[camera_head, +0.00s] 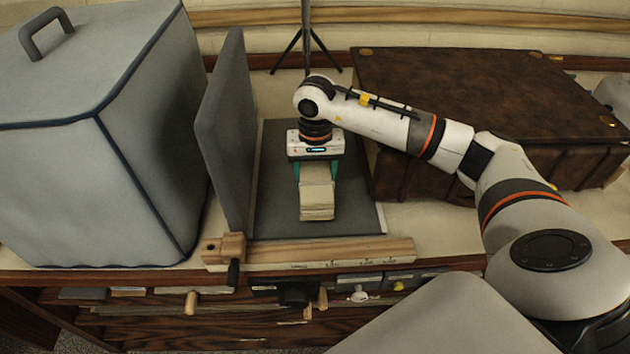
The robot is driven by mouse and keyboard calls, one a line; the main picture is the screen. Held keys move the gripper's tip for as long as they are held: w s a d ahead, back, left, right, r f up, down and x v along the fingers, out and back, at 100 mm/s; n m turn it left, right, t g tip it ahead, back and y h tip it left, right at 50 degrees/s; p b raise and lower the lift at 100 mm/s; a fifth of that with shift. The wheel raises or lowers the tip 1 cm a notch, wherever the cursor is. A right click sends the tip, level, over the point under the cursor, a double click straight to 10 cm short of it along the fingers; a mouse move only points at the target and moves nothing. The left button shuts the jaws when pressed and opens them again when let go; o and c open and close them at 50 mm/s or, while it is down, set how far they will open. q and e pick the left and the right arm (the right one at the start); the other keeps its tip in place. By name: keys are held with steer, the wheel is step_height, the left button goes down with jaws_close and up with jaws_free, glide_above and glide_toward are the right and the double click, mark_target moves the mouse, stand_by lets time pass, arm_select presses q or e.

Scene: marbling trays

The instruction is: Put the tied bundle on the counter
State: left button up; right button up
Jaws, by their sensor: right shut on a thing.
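The tied bundle (317,200) looks like a pale cream, blocky stack. It is between the teal fingers of my right gripper (316,172), which is shut on it from above. The bundle is over a dark grey flat board (360,222) on the counter (408,218). I cannot tell whether it touches the board or hangs just above it. The gripper hides the bundle's far end, and no tie shows clearly. My left gripper is not in view.
A grey upright panel (226,130) stands close left of the bundle, with a large grey covered box (100,170) beyond it. A brown case (480,90) lies at the right. A wooden bar (330,251) runs along the front edge. A thin tripod stand (306,45) is behind.

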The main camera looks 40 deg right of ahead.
steer(key=shift+f, duration=1.9)
steer(key=shift+f, duration=0.15)
steer(key=o, duration=1.4)
steer(key=shift+c, duration=0.2)
